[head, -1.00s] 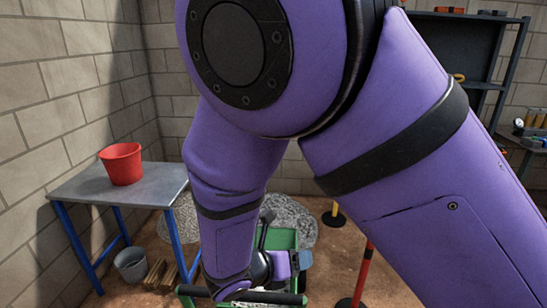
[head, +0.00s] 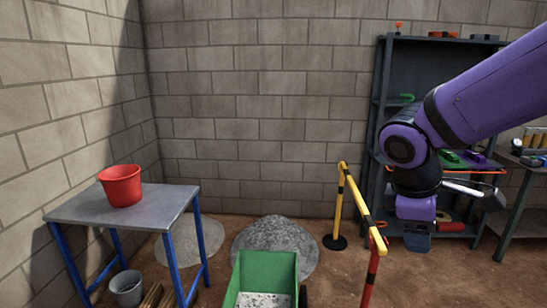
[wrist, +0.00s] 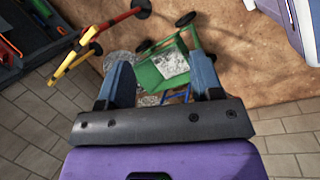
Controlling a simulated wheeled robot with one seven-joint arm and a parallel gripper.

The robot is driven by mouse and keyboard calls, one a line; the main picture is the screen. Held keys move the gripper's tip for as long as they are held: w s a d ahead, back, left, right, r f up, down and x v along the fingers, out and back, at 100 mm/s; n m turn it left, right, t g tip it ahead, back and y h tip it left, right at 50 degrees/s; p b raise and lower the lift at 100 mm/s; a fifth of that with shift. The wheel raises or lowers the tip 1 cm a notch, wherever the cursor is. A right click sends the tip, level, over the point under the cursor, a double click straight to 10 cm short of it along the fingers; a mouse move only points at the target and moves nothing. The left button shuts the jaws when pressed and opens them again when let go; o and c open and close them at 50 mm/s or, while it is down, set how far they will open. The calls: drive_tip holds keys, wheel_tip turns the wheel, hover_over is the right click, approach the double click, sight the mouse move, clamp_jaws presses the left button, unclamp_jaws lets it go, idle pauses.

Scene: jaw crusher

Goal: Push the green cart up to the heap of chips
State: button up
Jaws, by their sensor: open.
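The green cart (head: 266,262) stands low at the bottom centre of the head view, with pale grey chips inside; its near end is cut off. It also shows tilted in the wrist view (wrist: 151,77). A coarse grey heap of chips (head: 275,231) lies directly behind it; the cart's far rim overlaps the heap in the picture, and I cannot tell if they touch. A smoother, paler heap (head: 186,240) lies to the left. My gripper (head: 417,243) is off to the right of the cart, by the shelf, apart from it. It is open and empty in the wrist view (wrist: 160,62).
A yellow and red barrier (head: 360,200) stands right of the cart, between it and my gripper. A steel table (head: 165,203) with a red bucket (head: 121,186) stands left; a grey bucket (head: 127,288) is on the floor. A dark shelf (head: 440,75) stands right.

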drive_tip(key=s+d+r+m+t+y, duration=0.3)
drive_tip(key=s+d+r+m+t, duration=0.1)
drive_tip(key=s+r+m, duration=0.4)
drive_tip(key=s+d+m, duration=0.1)
drive_tip(key=s+m, duration=0.1)
drive_tip(key=m, duration=0.1)
drive_tip(key=shift+s+d+r+m+y, duration=0.15)
drive_tip(key=shift+s+r+m+y, duration=0.05)
drive_tip(key=shift+s+m+y, duration=0.2)
drive_tip(key=shift+o, duration=0.4)
